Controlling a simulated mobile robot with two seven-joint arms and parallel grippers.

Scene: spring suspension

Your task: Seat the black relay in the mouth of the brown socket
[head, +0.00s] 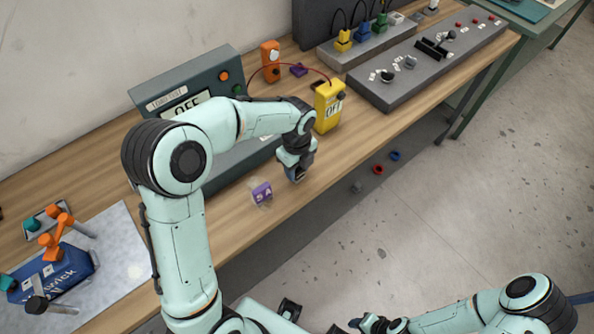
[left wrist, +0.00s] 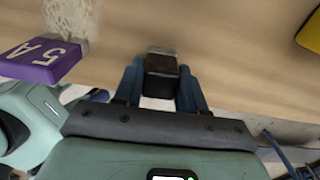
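The black relay (left wrist: 161,78) is a small dark block with a paler grey end. It sits between the two blue-grey fingers of my left gripper (left wrist: 160,88) in the left wrist view, and both fingers lie against its sides. In the head view my left gripper (head: 298,174) points down over the front part of the wooden bench, and the relay is mostly hidden there. My right gripper (head: 366,323) is low at the bottom of the head view, dark and small, away from the bench.
A purple block marked 5A (head: 262,192) lies on the wooden bench (head: 330,162), left of my left gripper. A yellow meter (head: 328,106) with a red lead stands behind and right. A grey console (head: 187,80) is behind my arm. The bench's front edge is close.

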